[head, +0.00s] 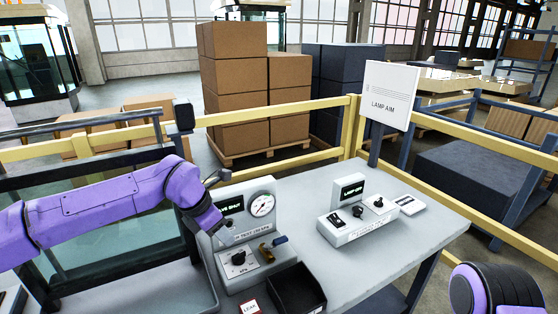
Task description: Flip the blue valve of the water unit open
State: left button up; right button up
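The water unit (262,184) is a grey box on the table, with a round dial gauge (262,204) and a display (233,206) whose visible text ends in "SHUT". On its lower front are a black knob (239,258) and a brass fitting (266,252) with the blue valve (280,240) handle to its right. My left gripper (221,232) is at the unit's left front, left of the blue valve and apart from it. Its fingers are too small and dark to tell open from shut. Only part of my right arm shows at bottom right; its gripper is out of view.
A black open tray (297,290) stands just in front of the water unit. Yellow rails (330,154) and a "LAMP AIM" sign (391,95) stand behind.

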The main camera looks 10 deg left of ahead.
aim_at(281, 239)
jog(key=k, duration=1)
jog(key=u, duration=0.05)
